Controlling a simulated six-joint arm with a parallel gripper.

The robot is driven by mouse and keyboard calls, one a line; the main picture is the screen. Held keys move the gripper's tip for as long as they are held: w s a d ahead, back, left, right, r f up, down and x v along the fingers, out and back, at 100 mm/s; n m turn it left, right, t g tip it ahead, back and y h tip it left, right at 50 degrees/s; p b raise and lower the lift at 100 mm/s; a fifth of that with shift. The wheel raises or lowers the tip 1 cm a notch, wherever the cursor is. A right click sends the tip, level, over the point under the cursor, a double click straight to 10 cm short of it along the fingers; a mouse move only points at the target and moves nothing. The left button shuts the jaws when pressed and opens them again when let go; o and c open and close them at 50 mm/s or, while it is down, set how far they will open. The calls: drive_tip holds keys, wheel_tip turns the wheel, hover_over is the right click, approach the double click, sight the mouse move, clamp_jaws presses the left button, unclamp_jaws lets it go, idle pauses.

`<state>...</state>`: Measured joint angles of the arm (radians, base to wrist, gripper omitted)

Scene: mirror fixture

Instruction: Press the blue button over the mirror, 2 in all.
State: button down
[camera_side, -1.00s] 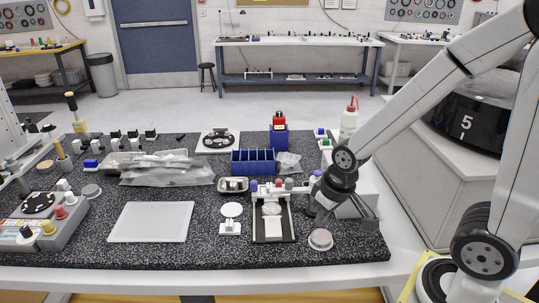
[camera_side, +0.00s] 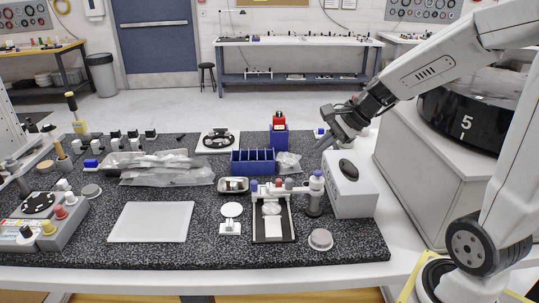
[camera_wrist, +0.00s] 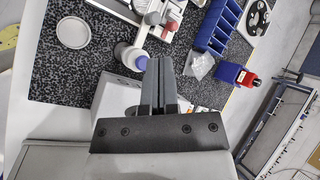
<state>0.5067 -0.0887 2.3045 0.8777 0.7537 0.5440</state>
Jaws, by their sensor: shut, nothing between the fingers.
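The mirror fixture (camera_side: 273,235) is a dark-framed panel standing in the front middle of the speckled mat in the side view. A bar crosses its top with coloured buttons on it. The blue button (camera_side: 254,186) is at the bar's left end, with a red and a grey button to its right. My gripper (camera_side: 326,142) is shut and empty, raised to the right of and behind the fixture, apart from the blue button. In the wrist view, my shut fingers (camera_wrist: 160,80) point toward the fixture's area, where a red button (camera_wrist: 172,25) shows. I cannot make out the blue button there.
A blue-capped bottle (camera_side: 315,198) stands right of the fixture, and a white box with a black knob (camera_side: 348,169) is beyond it. A round grey disc (camera_side: 320,240) lies in front. A blue bin (camera_side: 252,162) sits behind the fixture.

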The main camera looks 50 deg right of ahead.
sight(321, 172)
drive_tip(key=d+r+m, duration=0.1)
drive_tip(key=w+d+r+m+t, duration=0.1)
drive_tip(key=r, duration=0.1)
drive_tip(key=shift+r+m+t, duration=0.2)
drive_tip(key=shift+m+t, duration=0.1)
drive_tip(key=shift+m, duration=0.1)
drive_tip(key=shift+f, duration=0.15)
drive_tip(key=shift+f, duration=4.3)
drive_tip(key=shift+f, duration=0.15)
drive_tip(key=shift+f, duration=0.3)
drive_tip(key=shift+f, duration=0.55)
drive_tip(key=shift+r, duration=0.1)
idle(0.3)
drive_tip(key=shift+r, duration=0.9)
